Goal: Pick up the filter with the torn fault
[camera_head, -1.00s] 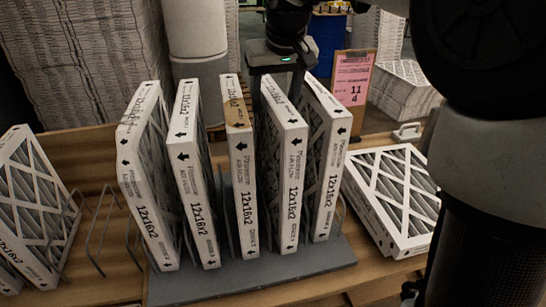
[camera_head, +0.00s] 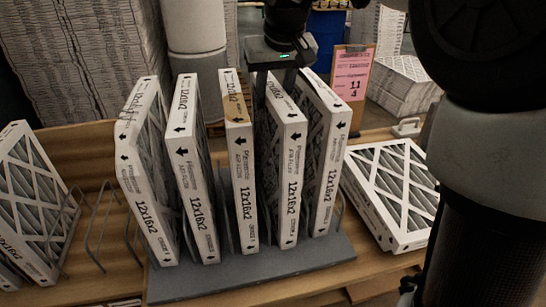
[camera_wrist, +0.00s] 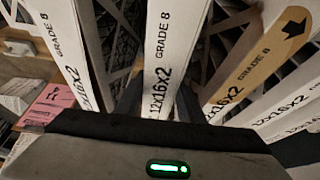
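Several boxed filters marked 12x16x2 stand upright in a grey rack. The third from the left (camera_head: 242,175) has a brown patch on its top edge; it also shows at the right of the wrist view (camera_wrist: 265,58). I cannot tell whether the patch is a tear. My gripper (camera_head: 275,84) reaches down over the top of the fourth filter (camera_head: 288,185), beside the patched one. In the wrist view its dark fingers (camera_wrist: 160,98) lie close against both sides of that filter (camera_wrist: 160,50), apparently shut on it. The filter still stands in the rack.
The grey rack base (camera_head: 260,275) sits on a wooden table. Another filter (camera_head: 393,190) lies flat at the right, and more lean in a wire holder (camera_head: 100,235) at the left. A pink sign (camera_head: 352,75) stands behind. Neighbouring filters leave narrow gaps.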

